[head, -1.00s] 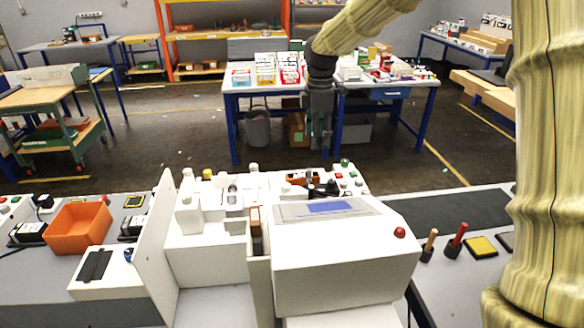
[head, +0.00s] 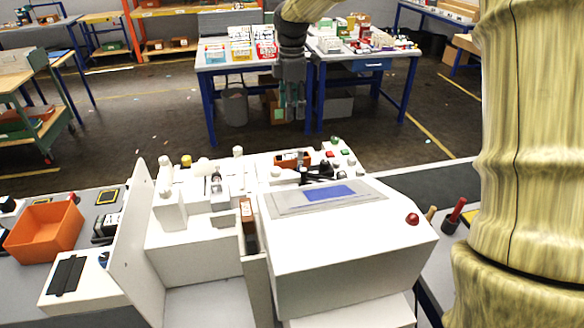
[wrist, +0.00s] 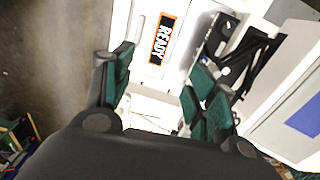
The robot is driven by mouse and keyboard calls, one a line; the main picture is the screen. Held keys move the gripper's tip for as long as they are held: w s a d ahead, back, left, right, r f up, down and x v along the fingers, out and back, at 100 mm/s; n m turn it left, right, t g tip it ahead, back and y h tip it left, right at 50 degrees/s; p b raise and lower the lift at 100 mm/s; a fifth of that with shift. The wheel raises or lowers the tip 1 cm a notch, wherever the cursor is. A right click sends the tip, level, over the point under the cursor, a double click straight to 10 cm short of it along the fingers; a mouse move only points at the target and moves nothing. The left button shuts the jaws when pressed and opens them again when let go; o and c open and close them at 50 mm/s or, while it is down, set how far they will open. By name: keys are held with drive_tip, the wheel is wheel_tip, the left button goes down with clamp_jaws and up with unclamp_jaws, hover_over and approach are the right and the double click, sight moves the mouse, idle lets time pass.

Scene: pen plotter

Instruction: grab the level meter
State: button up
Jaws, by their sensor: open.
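My gripper (head: 291,112) hangs open and empty above the back part of the white plotter machine (head: 340,250), fingers pointing down. In the wrist view, its green-padded fingers (wrist: 160,92) are spread wide, with white machine surface between and beyond them. A narrow orange-brown topped dark block (head: 249,226) stands in a slot left of the sloped screen. I cannot tell for sure which of these is the level meter.
Black parts (wrist: 245,60) lie right of the display. An upright white panel (head: 135,240) and an orange bin (head: 44,231) are at the left. A red button (head: 412,219) sits on the machine's right. Blue-legged tables (head: 365,63) stand behind, across open floor.

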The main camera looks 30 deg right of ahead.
drive_tip(key=b, duration=0.6)
hover_over(292, 156)
wheel_tip(292, 156, down, 6)
drive_tip(key=f, duration=0.1)
drive_tip(key=shift+w+f, duration=0.15)
drive_tip(key=shift+f, duration=0.15)
wheel_tip(292, 156, down, 5)
drive_tip(key=shift+f+p, duration=0.1)
drive_tip(key=shift+p, duration=0.2)
drive_tip(key=shift+s+f+p, duration=0.15)
drive_tip(key=shift+f+p, duration=0.3)
drive_tip(key=shift+f, duration=0.9)
drive_tip(key=shift+s+f+p, duration=0.1)
drive_tip(key=shift+f+p, duration=0.35)
drive_tip(key=shift+f, duration=0.9)
drive_tip(key=c, duration=1.2)
